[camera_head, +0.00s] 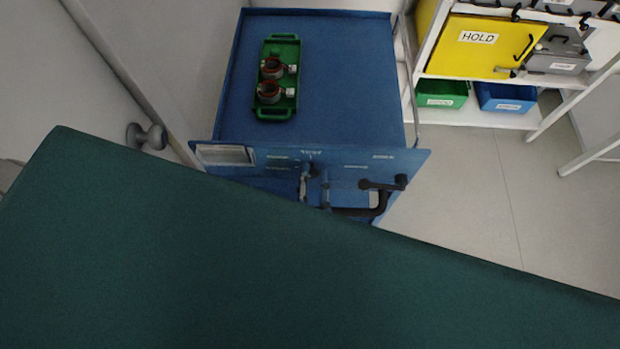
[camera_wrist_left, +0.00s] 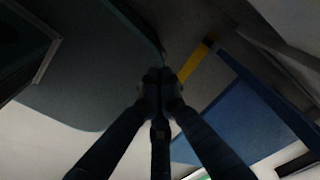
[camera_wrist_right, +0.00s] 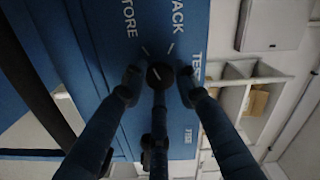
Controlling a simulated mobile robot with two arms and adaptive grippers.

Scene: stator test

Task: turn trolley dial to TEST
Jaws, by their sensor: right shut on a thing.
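The blue trolley (camera_head: 330,100) stands ahead with a front panel. Its dark round dial (camera_wrist_right: 160,75) shows in the right wrist view, with white marks and the labels STORE, PACK and TEST (camera_wrist_right: 197,66) around it. A short pale line shows on the dial; I cannot tell for sure which label it points to. My right gripper (camera_wrist_right: 159,84) has its fingers on both sides of the dial and is shut on it. In the head view, this gripper (camera_head: 314,178) is at the panel, partly hidden by the green surface. My left gripper (camera_wrist_left: 160,82) has its fingertips together, empty, outside the head view.
A green tray (camera_head: 278,110) with two copper-coloured stators lies on the trolley top. A dark green surface (camera_head: 200,270) fills the foreground. A shelf at the right holds a yellow HOLD box (camera_head: 480,47), a green bin (camera_head: 441,92) and a blue bin (camera_head: 505,98). Floor beside the trolley is clear.

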